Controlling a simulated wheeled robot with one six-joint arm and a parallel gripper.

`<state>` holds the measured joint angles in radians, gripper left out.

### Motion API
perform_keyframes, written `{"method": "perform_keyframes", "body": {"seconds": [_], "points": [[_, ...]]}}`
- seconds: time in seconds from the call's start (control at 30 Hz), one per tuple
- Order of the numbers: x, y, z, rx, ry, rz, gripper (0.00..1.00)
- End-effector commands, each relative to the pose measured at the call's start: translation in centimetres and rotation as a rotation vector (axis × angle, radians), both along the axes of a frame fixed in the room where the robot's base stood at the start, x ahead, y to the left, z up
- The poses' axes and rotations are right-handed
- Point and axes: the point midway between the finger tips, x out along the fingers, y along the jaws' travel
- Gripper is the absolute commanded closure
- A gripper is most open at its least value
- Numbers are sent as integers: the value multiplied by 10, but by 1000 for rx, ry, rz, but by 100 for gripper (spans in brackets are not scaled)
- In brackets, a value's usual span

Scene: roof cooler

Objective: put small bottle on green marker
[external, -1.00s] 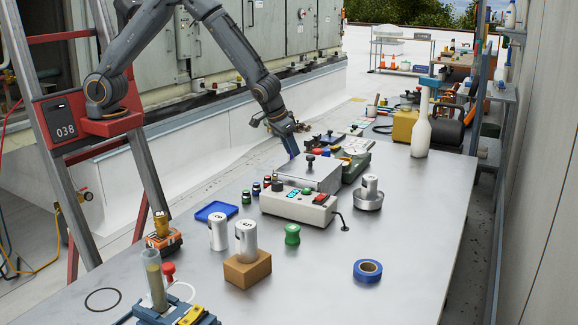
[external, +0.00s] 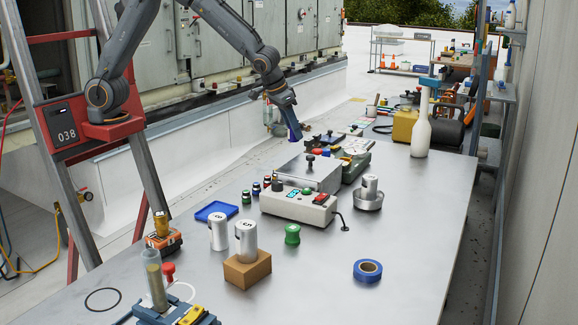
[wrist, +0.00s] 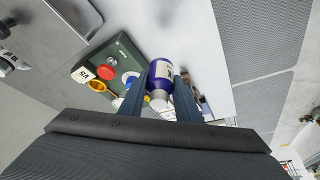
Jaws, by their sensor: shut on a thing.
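My gripper (external: 290,118) is over the far part of the metal table, beyond the grey control box. In the wrist view, its two dark fingers (wrist: 161,92) are shut on the small bottle (wrist: 161,70). The bottle is blue-purple with a pale label and a light neck or cap toward the gripper. In the external view, the bottle is a small blue shape (external: 295,132) at the fingertips. A green spool-like piece (external: 292,234) stands on the table in front of the control box.
A green instrument case (wrist: 124,62) lies near the bottle in the wrist view. The table's right side is largely clear.

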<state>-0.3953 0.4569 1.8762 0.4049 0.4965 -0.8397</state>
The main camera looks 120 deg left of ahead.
Motion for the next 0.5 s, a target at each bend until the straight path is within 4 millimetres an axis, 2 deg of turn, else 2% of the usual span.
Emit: {"method": "perform_keyframes", "body": {"seconds": [0.27,0.5], "points": [[0,0,17,1,-2,1,92],[1,0,66,2,-4,0,92]]}}
